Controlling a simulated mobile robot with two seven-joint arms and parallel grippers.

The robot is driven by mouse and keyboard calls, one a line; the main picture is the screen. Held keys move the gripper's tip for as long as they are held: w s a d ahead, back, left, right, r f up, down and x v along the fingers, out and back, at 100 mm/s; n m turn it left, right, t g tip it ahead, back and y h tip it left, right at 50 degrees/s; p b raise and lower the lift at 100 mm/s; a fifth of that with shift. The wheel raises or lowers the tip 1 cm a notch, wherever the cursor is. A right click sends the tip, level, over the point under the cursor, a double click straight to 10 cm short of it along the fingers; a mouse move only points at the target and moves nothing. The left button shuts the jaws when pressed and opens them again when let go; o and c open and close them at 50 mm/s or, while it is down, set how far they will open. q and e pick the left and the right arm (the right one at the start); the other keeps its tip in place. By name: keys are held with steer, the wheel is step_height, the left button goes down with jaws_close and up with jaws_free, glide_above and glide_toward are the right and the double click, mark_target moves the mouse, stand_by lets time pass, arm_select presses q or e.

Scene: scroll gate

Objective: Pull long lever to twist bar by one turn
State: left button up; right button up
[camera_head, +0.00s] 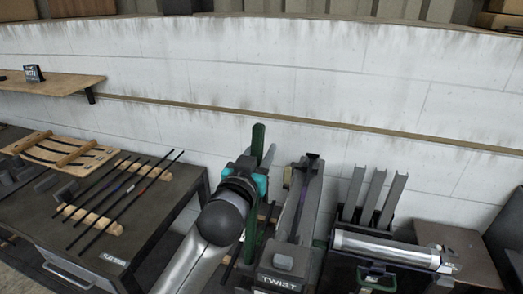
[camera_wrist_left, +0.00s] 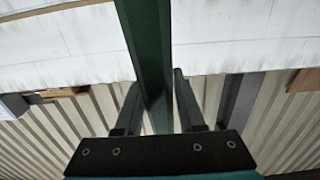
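A long green lever (camera_head: 258,142) stands nearly upright right of centre in the head view. It also crosses the left wrist view from the top (camera_wrist_left: 148,45). My left gripper (camera_head: 247,172), with teal parts, is at the upper part of the lever. In the left wrist view its two dark fingers (camera_wrist_left: 156,85) lie on both sides of the lever, with hardly any gap, and appear shut on it. A grey block labelled TWIST (camera_head: 284,262) stands right of the lever, with a long grey bar-like piece behind it. The lever's lower part is partly hidden by my left arm. My right gripper is not in view.
A dark table (camera_head: 150,215) at left holds several thin rods (camera_head: 112,200) on wooden rests and a wooden rack (camera_head: 62,152). A shelf (camera_head: 50,84) is on the wall. A silver cylinder (camera_head: 385,248) and upright grey channels (camera_head: 372,197) stand at right, close to the TWIST block.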

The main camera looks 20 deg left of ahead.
arm_select(q)
jaws_close()
stand_by(1.0)
